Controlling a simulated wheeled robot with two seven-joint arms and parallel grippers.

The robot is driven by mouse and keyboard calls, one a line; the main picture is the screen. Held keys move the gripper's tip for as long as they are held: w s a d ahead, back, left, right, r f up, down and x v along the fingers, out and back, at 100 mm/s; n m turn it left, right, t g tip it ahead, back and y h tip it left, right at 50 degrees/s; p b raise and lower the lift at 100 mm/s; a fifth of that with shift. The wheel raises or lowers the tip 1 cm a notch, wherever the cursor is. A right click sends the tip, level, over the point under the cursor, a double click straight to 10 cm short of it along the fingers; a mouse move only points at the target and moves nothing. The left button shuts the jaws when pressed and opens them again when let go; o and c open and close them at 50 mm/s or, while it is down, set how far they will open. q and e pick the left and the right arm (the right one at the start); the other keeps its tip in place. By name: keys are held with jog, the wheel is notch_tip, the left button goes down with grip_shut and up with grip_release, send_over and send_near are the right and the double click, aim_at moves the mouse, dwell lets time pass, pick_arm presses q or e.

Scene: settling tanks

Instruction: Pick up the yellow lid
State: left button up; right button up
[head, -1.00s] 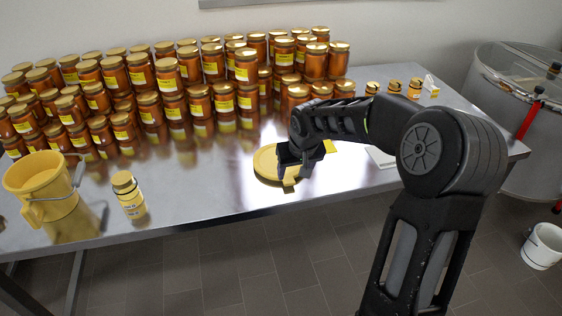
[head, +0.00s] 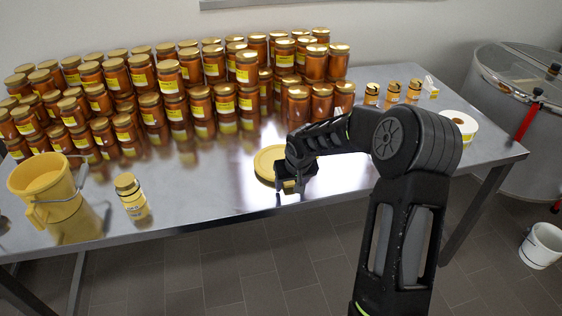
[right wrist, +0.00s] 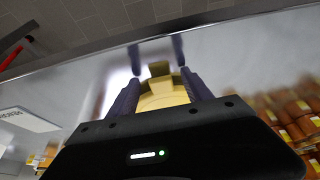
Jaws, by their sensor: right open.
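The yellow lid (head: 266,160) lies flat on the metal table near its front edge, partly hidden by my right gripper in the head view. My right gripper (head: 290,188) is open at the lid's front right side, low over the table. In the right wrist view the lid (right wrist: 163,97) shows between the two open fingers (right wrist: 160,78), with a small tab-like part towards the fingertips. I cannot tell whether the fingers touch it. My left gripper is not in view.
Many honey jars (head: 170,85) stand stacked along the back. A yellow pail (head: 50,190) and a small jar (head: 131,196) stand at the left. The front table between small jar and lid is clear.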

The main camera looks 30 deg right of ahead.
jog(key=shift+f, duration=0.15)
jog(key=shift+c, duration=0.4)
grip_shut()
dwell(0.5)
